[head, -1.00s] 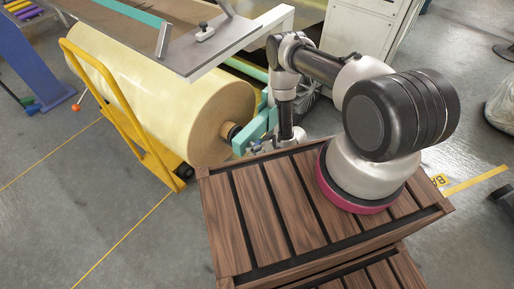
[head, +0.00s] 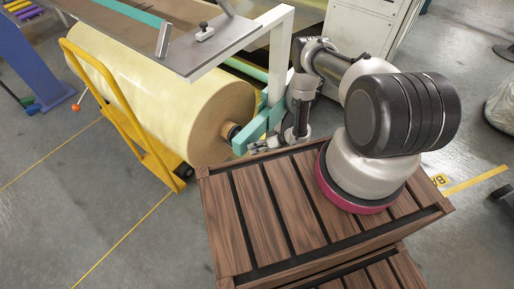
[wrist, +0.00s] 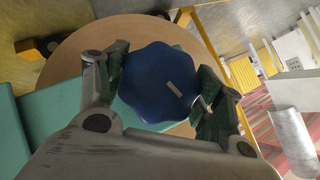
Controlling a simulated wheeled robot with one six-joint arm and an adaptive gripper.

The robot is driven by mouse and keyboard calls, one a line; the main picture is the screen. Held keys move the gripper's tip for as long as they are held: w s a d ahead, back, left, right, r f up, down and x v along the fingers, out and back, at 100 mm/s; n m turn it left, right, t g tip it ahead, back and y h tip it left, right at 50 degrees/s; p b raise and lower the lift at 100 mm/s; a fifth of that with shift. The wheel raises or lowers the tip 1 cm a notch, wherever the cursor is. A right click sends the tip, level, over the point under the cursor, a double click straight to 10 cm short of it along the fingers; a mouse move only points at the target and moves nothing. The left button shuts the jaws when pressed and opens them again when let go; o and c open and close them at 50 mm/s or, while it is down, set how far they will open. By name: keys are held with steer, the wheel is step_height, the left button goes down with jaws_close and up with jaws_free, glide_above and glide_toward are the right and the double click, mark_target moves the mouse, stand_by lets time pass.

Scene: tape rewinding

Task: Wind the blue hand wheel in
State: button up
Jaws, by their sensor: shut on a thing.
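The blue hand wheel (wrist: 158,82) fills the middle of the wrist view, a scalloped knob with a small pale mark on its face. My gripper (wrist: 160,92) has one finger on each side of the wheel and is shut on its rim. In the head view my gripper (head: 262,146) is low beside the green bracket (head: 258,128) at the end of the large yellow roll (head: 165,85). The wheel cannot be made out in the head view. In the wrist view the roll's round brown end (wrist: 75,50) lies behind the wheel.
A yellow cart frame (head: 125,110) stands against the roll. A grey machine plate (head: 210,45) with a white post overhangs it. The slatted brown platform (head: 285,200) lies in front. Open floor is at the left.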

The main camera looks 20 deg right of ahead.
steer(key=shift+m+g+y, duration=0.5)
steer(key=shift+m+y, duration=0.2)
steer(key=shift+y, duration=0.4)
steer(key=o, duration=1)
steer(key=v, duration=1.2)
steer(key=shift+d+f, duration=0.1)
steer(key=shift+f, duration=0.05)
